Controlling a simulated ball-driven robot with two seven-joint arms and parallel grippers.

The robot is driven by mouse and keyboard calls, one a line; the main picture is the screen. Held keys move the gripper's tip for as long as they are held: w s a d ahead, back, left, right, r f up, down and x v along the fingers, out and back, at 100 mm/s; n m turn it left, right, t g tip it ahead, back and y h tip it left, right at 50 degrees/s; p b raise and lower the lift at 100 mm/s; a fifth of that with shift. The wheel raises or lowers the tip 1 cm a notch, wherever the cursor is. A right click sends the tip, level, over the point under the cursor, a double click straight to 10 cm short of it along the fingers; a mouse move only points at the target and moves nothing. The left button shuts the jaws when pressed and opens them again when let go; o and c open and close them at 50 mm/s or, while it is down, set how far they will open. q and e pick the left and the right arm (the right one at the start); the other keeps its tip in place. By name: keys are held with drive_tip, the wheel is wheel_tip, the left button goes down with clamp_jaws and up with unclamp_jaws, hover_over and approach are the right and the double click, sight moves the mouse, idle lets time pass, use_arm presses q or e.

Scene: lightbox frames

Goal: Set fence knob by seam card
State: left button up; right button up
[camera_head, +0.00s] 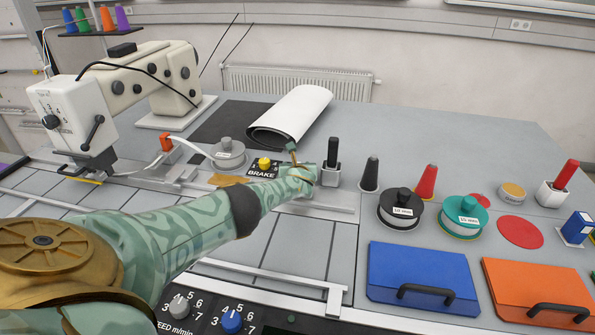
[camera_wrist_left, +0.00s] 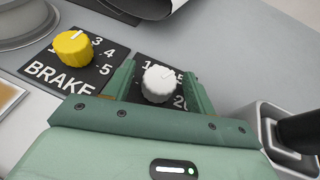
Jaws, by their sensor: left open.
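A white round knob (camera_wrist_left: 158,83) sits on a black dial plate in the left wrist view. Its numbers are partly covered; a 20 shows at the lower right. A short mark on its top points up and right. My left gripper (camera_wrist_left: 160,73) is open, with one finger on each side of this knob; I cannot tell whether they touch it. In the head view my left gripper (camera_head: 300,170) hides the knob. A tan card-like piece (camera_head: 228,180) lies left of the brake dial; its edge shows in the wrist view (camera_wrist_left: 9,96). I cannot read it. My right gripper is not in view.
A yellow brake knob (camera_head: 264,163) stands close left of my gripper. A black-handled block (camera_head: 332,162) stands close right. A sewing machine (camera_head: 120,90) is at the left, a paper roll (camera_head: 292,113) behind. Spools, cones and blue (camera_head: 423,277) and orange lidded boxes crowd the right.

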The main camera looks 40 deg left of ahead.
use_arm(q)
drive_tip(key=p+v, duration=0.3)
drive_tip(key=p, duration=0.1)
drive_tip(key=r+p+v, duration=0.1)
drive_tip(key=p+v, duration=0.3)
drive_tip(key=shift+s+r+p, duration=0.1)
drive_tip(key=shift+r+p, duration=0.05)
drive_tip(key=shift+p, duration=0.25)
drive_tip(key=p+v, duration=0.1)
drive_tip(key=v, duration=0.1)
drive_tip(key=p+v, duration=0.2)
drive_tip(key=v, duration=0.1)
drive_tip(key=p+v, duration=0.2)
drive_tip(key=shift+s+d+f, duration=0.25)
drive_tip(key=shift+s+d, duration=0.3)
drive_tip(key=shift+f, duration=0.1)
